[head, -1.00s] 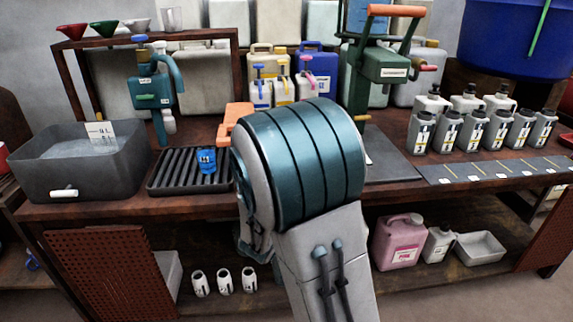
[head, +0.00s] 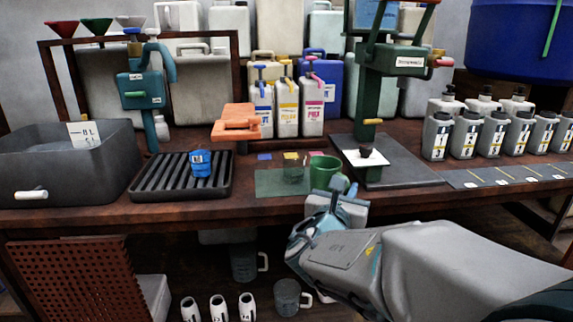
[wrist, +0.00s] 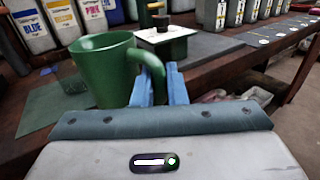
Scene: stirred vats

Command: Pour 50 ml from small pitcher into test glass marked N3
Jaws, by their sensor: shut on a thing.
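A green pitcher (head: 323,172) with a side handle is at the right edge of the green mat (head: 270,186); it also shows large in the wrist view (wrist: 102,72). My gripper (head: 341,186) is at its handle side, and in the wrist view its blue fingers (wrist: 158,88) are shut on the handle. The pitcher looks upright; I cannot tell whether it touches the table, and its contents are hidden. A small clear glass (head: 293,169) stands on the mat just left of the pitcher. No N3 mark is readable on it.
A blue cup (head: 201,164) stands on the black ribbed rack (head: 150,190). An orange clamp-like piece (head: 235,123) is behind the mat. A green press (head: 375,90) with a white plate (head: 365,158) stands to the right. Several labelled bottles (head: 468,135) line the right side.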

